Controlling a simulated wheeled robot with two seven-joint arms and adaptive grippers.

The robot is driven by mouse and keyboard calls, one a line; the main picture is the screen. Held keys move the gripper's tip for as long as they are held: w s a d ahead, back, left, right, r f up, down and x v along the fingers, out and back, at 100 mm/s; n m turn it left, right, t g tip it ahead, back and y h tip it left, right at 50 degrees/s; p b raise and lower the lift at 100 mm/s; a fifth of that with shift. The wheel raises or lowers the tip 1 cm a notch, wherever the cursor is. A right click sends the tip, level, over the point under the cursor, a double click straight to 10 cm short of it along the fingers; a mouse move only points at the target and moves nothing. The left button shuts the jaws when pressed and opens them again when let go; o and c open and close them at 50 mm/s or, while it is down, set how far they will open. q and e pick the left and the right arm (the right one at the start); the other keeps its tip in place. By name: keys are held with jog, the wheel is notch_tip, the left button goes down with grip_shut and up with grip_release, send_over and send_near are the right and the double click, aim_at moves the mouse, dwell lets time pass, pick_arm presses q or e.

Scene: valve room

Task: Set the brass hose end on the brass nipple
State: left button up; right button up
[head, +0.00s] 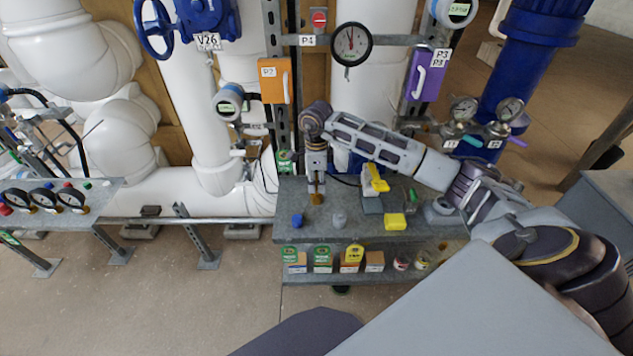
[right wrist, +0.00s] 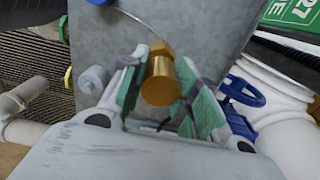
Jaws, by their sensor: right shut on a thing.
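My right gripper (head: 316,178) points down over the grey bench at the middle of the head view. In the right wrist view my right gripper (right wrist: 163,88) is shut on the brass hose end (right wrist: 161,82), a short brass cylinder with a narrower collar, held between green finger pads. A thin grey line runs from its collar to the upper left. In the head view a small brass-brown piece (head: 316,198) shows just below the fingertips. I cannot tell whether it is the hose end or the nipple. I cannot make out the nipple for sure. My left gripper is out of view.
Boxes and cans stand on the shelf below. White pipes (head: 205,130) and a gauge (head: 351,44) are behind.

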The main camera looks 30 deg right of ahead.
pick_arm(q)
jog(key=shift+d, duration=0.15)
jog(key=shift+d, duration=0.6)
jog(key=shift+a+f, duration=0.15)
pick_arm(e)
jog(key=shift+f, duration=0.15)
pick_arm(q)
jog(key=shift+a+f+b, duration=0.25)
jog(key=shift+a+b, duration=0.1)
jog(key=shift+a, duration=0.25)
pick_arm(e)
jog(key=shift+f, duration=0.3)
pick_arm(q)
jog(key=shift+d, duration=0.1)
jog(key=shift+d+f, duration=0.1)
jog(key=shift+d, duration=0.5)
